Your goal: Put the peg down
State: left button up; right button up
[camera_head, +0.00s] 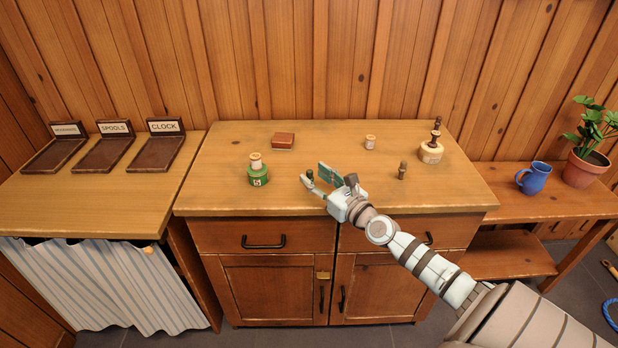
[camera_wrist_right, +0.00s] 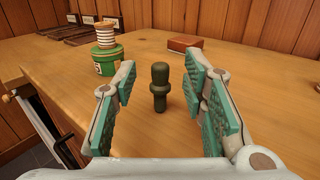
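A dark green peg (camera_wrist_right: 159,88) with a rounded head stands upright on the wooden cabinet top in the right wrist view. In the head view its dark top (camera_head: 310,174) shows small by my fingertips, the rest mostly hidden. My right gripper (camera_head: 318,180) is open, low over the cabinet top; in the wrist view its green-padded fingers (camera_wrist_right: 165,100) stand on either side of the peg, with gaps visible on both sides. My left gripper is not in view.
A green tin (camera_head: 258,176) with a spool on it stands left of my gripper. A red-brown box (camera_head: 283,140) lies behind. Another peg (camera_head: 402,170), a small spool (camera_head: 370,142) and a round pale base with pegs (camera_head: 431,153) stand right. Labelled trays (camera_head: 112,151) are far left.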

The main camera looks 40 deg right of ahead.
aim_at(312, 173)
jog(key=w, duration=0.3)
jog(key=shift+w, duration=0.2)
jog(key=shift+s, duration=0.1)
jog(key=c, duration=0.8)
jog(key=shift+r, duration=0.15)
